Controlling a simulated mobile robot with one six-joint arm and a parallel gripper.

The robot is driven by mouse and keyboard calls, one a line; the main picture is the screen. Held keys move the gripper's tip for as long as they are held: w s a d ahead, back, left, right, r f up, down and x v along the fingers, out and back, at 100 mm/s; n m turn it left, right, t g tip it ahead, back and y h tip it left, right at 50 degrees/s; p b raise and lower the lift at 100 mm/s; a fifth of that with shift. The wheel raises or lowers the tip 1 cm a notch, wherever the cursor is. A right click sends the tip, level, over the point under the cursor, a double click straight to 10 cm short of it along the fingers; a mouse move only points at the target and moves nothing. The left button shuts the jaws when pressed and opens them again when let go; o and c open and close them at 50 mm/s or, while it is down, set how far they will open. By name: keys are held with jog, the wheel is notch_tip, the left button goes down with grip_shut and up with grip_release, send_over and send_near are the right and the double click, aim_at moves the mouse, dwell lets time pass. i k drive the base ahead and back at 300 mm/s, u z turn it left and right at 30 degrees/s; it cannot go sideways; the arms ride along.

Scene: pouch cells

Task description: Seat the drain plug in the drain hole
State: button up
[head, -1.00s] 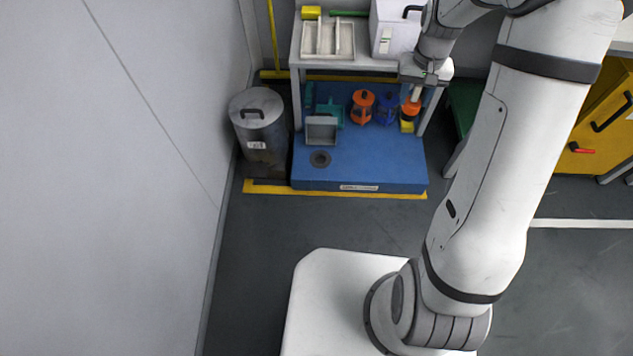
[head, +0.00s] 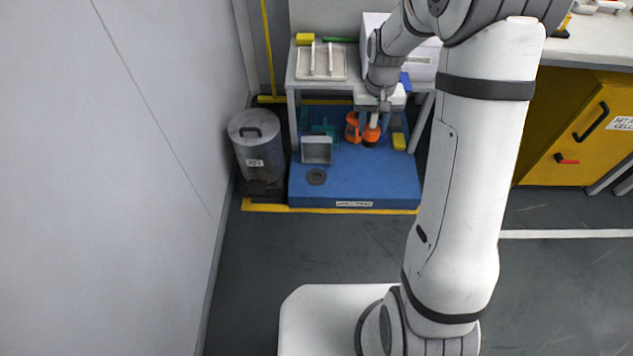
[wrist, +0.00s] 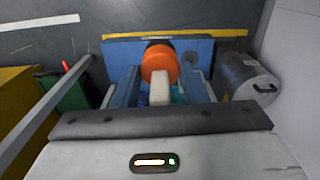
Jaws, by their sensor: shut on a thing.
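The drain plug has an orange body and a pale handle. My gripper (head: 378,105) is shut on the handle, and the plug (head: 371,134) hangs below it. In the wrist view the orange body (wrist: 160,66) is ahead of the pale handle (wrist: 160,93), with a dark part at its far end. The drain hole (head: 316,177) is a dark round opening in the top of the blue platform (head: 385,180), left of and nearer than the plug in the head view. It also shows as a dark spot (wrist: 190,57) right of the plug in the wrist view.
A grey open box (head: 317,149) stands just behind the hole. An orange item (head: 352,127) is close left of the plug, and a yellow block (head: 398,141) is to its right. A grey bin (head: 255,145) stands left of the platform. A shelf (head: 292,78) overhangs the back.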

aim_at(358, 177)
jog(key=i, duration=1)
jog(key=u, duration=0.05)
